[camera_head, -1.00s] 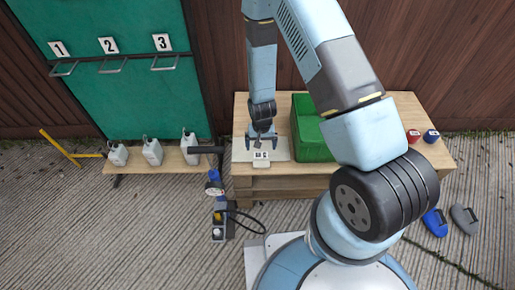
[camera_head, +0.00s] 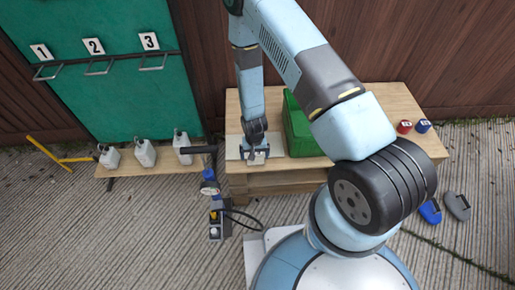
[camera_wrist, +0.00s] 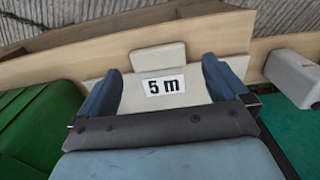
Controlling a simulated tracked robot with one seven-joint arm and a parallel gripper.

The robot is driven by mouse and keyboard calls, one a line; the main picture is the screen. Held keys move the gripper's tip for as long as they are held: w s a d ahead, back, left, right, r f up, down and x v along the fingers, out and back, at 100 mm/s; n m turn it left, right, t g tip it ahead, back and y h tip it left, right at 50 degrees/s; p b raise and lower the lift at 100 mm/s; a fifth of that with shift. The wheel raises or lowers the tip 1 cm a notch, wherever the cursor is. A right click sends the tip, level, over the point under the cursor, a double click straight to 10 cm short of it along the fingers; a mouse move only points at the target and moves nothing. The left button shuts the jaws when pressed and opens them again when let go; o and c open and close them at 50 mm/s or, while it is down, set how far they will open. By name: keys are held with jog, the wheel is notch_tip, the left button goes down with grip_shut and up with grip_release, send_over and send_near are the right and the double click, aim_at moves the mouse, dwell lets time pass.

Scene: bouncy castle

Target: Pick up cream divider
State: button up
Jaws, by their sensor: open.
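The cream divider (camera_wrist: 136,70) is a pale flat piece with a "5 m" label and a rounded tab at its far side. It lies at the front left of the wooden table (camera_head: 345,120). My gripper (camera_wrist: 162,74) is open, with one blue finger on either side of the label in the wrist view. The fingers look apart from the label; whether they touch the divider's edges I cannot tell. In the head view my gripper (camera_head: 256,150) is over the divider, hiding part of it.
A green box (camera_head: 298,130) stands close to the right of my gripper. A red cup (camera_head: 404,127) and a blue cup (camera_head: 423,126) are at the table's right. White canisters (camera_head: 145,153) stand on a low bench to the left.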

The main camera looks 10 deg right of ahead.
aim_at(256, 162)
jog(key=shift+d+f, duration=0.2)
jog(key=shift+f, duration=2.4)
jog(key=shift+c, duration=0.2)
jog(key=c, duration=0.9)
